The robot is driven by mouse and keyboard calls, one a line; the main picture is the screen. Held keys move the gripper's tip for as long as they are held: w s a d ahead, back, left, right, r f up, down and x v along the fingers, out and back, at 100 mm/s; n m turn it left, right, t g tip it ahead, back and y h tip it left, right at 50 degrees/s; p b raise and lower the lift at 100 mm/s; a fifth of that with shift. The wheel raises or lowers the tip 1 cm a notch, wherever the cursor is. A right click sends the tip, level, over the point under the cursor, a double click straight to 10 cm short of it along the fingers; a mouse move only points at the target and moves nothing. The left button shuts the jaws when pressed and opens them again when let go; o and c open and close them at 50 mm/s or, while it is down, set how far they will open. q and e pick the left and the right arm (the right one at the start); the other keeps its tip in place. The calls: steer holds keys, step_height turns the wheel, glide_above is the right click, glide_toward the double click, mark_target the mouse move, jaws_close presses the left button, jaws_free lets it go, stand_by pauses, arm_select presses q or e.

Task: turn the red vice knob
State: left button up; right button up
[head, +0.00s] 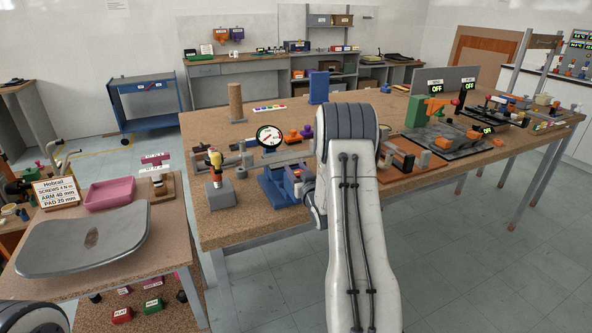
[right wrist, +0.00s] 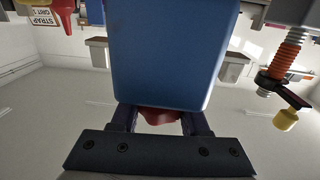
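The blue vice (head: 280,187) stands at the near edge of the big workbench, left of my right forearm in the head view. In the right wrist view its blue body (right wrist: 172,55) fills the upper middle. The red vice knob (right wrist: 160,117) shows below that body, between the two dark fingers of my right gripper (right wrist: 160,120). The knob fills the space between the fingers, and I see no clear gap on either side. In the head view the knob and these fingertips are hidden behind my wrist. My left gripper is out of view.
A yellow-and-red tool on a grey block (head: 217,170) and a round dial gauge (head: 268,137) stand close by on the workbench (head: 245,226). A low table at left bears a grey seat shell (head: 85,240) and a pink tray (head: 110,193). Floor is clear at lower right.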

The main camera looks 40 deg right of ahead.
jaws_close()
steer(key=shift+y, duration=0.3)
steer(key=shift+n+y+b, duration=0.5)
steer(key=shift+n+y, duration=0.1)
steer(key=shift+a+n+t+y+b, duration=0.2)
steer(key=shift+n+y, duration=0.15)
steer(key=shift+y, duration=0.2)
steer(key=shift+a+n+t+y+b, duration=0.1)
steer(key=shift+n+t+y, duration=0.1)
steer(key=shift+n+y, duration=0.25)
steer(key=n+y, duration=0.2)
steer(key=y, duration=0.1)
steer(key=shift+w+a+y, duration=0.1)
steer(key=shift+a+y, duration=0.2)
steer(key=shift+a+n+g+y, duration=0.25)
steer(key=shift+n+y, duration=0.45)
steer(key=shift+y, duration=0.4)
steer(key=shift+a+n+g+y, duration=0.15)
steer(key=shift+n+g+y, duration=0.1)
steer(key=shift+n+y, duration=0.65)
steer(key=shift+r+y, duration=0.1)
steer(key=shift+y, duration=0.2)
